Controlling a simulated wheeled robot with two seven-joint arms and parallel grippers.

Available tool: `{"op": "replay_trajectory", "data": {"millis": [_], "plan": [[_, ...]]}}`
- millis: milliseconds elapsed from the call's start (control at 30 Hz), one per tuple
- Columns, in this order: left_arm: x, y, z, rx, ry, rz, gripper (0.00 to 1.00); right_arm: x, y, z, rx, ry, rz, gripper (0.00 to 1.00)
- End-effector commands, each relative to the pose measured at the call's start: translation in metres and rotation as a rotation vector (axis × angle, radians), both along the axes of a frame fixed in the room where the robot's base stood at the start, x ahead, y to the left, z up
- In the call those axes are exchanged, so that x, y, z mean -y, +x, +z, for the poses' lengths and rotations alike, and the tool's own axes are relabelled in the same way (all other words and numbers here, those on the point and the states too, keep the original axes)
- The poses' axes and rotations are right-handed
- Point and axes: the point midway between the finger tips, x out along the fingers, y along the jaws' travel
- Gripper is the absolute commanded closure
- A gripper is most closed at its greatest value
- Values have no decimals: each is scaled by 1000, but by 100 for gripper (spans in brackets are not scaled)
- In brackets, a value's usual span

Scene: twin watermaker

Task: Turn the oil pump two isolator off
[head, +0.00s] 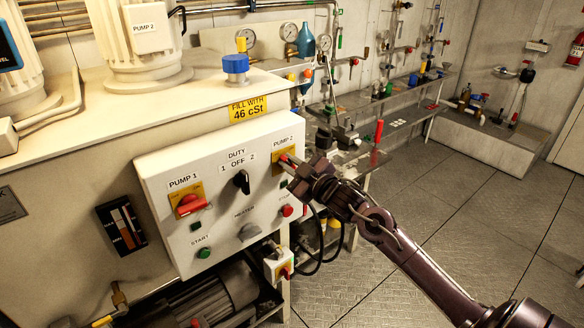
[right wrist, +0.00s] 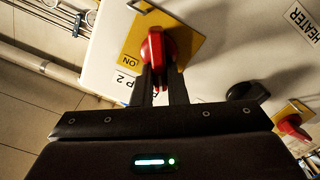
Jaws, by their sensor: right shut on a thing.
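The pump 2 isolator is a red rotary handle on a yellow plate (head: 278,158) at the right end of the white control panel (head: 215,215). In the right wrist view the red handle (right wrist: 153,48) sits between the fingertips of my right gripper (right wrist: 160,75). The right gripper (head: 290,163) is shut on this handle and hides most of it in the head view. The word ON shows on the yellow plate (right wrist: 188,32) beside the handle. My left gripper is not in view.
The panel also carries the pump 1 isolator (head: 190,205), a black duty selector (head: 241,181), a grey heater knob (head: 248,231), a green start button (head: 204,253) and a red button (head: 287,210). A small switch box (head: 279,266) hangs below. Floor (head: 440,220) at right is clear.

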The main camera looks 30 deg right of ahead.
Motion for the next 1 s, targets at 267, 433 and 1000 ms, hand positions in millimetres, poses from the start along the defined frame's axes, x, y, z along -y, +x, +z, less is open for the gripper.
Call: {"op": "replay_trajectory", "data": {"millis": [267,433,1000], "plan": [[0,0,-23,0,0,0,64,-4,0,-6,24,-267,1,100],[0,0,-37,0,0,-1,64,-6,0,-8,37,-427,2,100],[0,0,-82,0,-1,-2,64,-9,-1,-15,72,-879,1,100]]}}
